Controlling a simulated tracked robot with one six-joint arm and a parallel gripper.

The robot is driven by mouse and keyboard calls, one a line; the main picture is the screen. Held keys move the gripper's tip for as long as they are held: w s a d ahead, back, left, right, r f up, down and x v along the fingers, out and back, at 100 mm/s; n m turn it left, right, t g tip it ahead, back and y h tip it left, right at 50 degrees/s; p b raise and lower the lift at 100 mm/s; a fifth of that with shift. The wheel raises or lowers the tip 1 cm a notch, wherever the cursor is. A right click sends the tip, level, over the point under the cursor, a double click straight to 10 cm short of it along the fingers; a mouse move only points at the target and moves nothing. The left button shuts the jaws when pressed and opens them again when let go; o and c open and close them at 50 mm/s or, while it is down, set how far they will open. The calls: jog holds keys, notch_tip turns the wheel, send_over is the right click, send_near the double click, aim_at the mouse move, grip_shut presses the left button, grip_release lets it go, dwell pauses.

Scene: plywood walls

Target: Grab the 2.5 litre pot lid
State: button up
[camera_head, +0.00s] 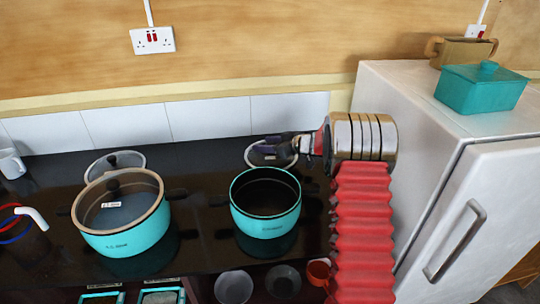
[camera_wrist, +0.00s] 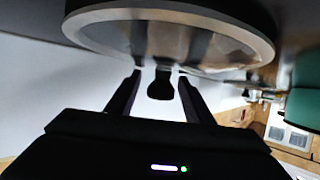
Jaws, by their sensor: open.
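A round glass pot lid (camera_head: 252,158) with a pale rim and a small white label leans behind the open teal pot (camera_head: 265,222), near the tiled wall. I cannot read the label. My gripper (camera_head: 272,145) reaches it from the right, fingers open and partly covering it. In the wrist view the lid (camera_wrist: 262,48) fills the top, and its black knob (camera_wrist: 160,88) lies between the two fingers of my gripper (camera_wrist: 159,75). A gap shows on both sides of the knob, so it is not clamped.
A larger teal pot (camera_head: 125,238) with a glass lid on it stands at left, another lid (camera_head: 98,167) behind it. A white fridge (camera_head: 420,130) stands close at right, with a teal box (camera_head: 480,92) on top. Bowls (camera_head: 233,287) sit at the front. A mug (camera_head: 11,163) is far left.

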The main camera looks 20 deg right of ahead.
jog(key=shift+w+a+f, duration=0.25)
jog(key=shift+w+f, duration=0.05)
jog(key=shift+w, duration=0.25)
jog(key=shift+c, duration=0.6)
grip_shut()
